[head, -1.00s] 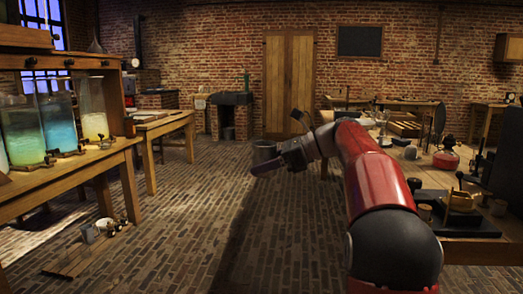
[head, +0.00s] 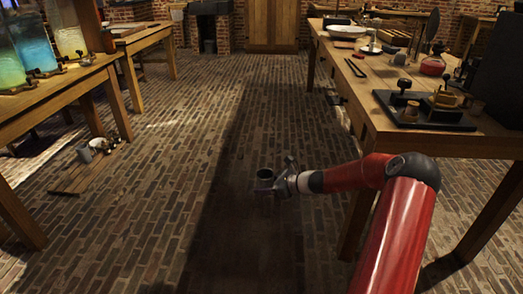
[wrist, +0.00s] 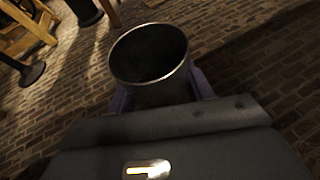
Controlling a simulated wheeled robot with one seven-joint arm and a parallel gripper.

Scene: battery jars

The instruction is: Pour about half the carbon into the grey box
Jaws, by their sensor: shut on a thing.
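My gripper (head: 272,188) is shut on a dark grey metal cup (head: 265,174), held out over the brick floor, left of the right-hand workbench. In the wrist view the cup (wrist: 152,62) stands between my fingers, its round mouth open towards the camera and its rim looking only slightly tilted. The inside of the cup is dark, so I cannot tell whether carbon is in it or how much. I cannot make out a grey box in either view.
Glass jars (head: 32,45) stand on the left bench. Open floor lies between the benches.

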